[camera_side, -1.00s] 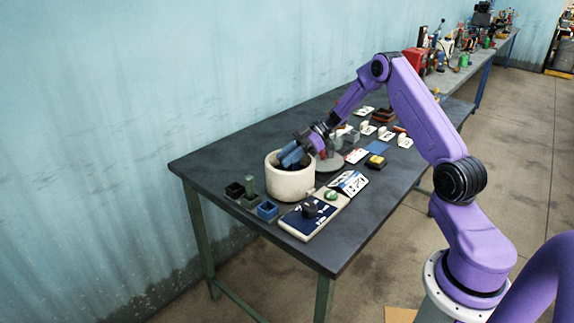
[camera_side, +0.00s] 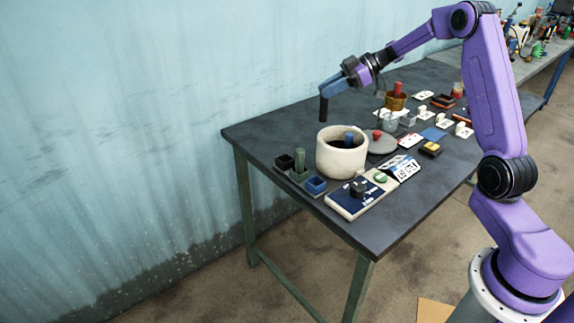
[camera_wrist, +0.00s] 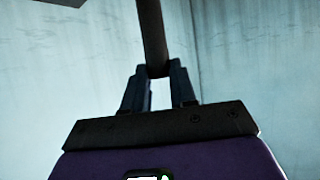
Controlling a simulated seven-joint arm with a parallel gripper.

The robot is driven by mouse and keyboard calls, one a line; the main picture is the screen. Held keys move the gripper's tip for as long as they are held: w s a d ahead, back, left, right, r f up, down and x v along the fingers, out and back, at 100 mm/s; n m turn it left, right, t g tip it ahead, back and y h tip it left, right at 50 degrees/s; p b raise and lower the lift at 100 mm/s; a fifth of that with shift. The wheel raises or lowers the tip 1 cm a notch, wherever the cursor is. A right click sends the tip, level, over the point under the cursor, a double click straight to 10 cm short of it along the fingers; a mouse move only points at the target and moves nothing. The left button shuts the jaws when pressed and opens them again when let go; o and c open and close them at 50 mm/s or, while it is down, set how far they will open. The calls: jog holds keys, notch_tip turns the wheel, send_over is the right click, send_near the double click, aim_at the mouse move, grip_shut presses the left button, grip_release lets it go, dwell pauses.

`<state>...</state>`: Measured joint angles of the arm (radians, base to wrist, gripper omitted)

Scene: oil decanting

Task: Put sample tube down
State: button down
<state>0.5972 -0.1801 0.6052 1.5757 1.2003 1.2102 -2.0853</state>
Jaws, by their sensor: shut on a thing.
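My gripper (camera_side: 326,93) is shut on a dark sample tube (camera_side: 322,110). It holds the tube roughly upright in the air, above and a little left of the white pot. In the wrist view, my gripper's two fingers (camera_wrist: 160,75) close around the tube (camera_wrist: 152,30), whose far end runs out of the picture. The white round pot (camera_side: 335,162) stands on the table with a blue-topped item (camera_side: 348,137) inside. Left of the pot are small holders: a black one (camera_side: 284,162), a green one with a green tube (camera_side: 300,157) standing in it, and a blue one (camera_side: 315,187) that looks empty.
A dark panel with a knob (camera_side: 352,203) lies in front of the pot. A grey round plate (camera_side: 381,148), a brass-coloured pot (camera_side: 396,101), white cards and small blocks crowd the table's right side. The table's left back (camera_side: 265,128) is bare.

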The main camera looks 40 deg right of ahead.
jog(key=w+a+m+t+h, duration=0.5)
jog(key=w+a+m+h, duration=0.15)
jog(key=a, duration=0.35)
notch_tip(320, 180, down, 16)
jog(key=shift+s+d+r+m+y, duration=0.25)
jog(key=shift+s+m+y, duration=0.1)
jog(key=shift+s+m, duration=0.1)
jog(key=shift+f, duration=0.15)
jog(key=c, duration=0.9)
grip_release()
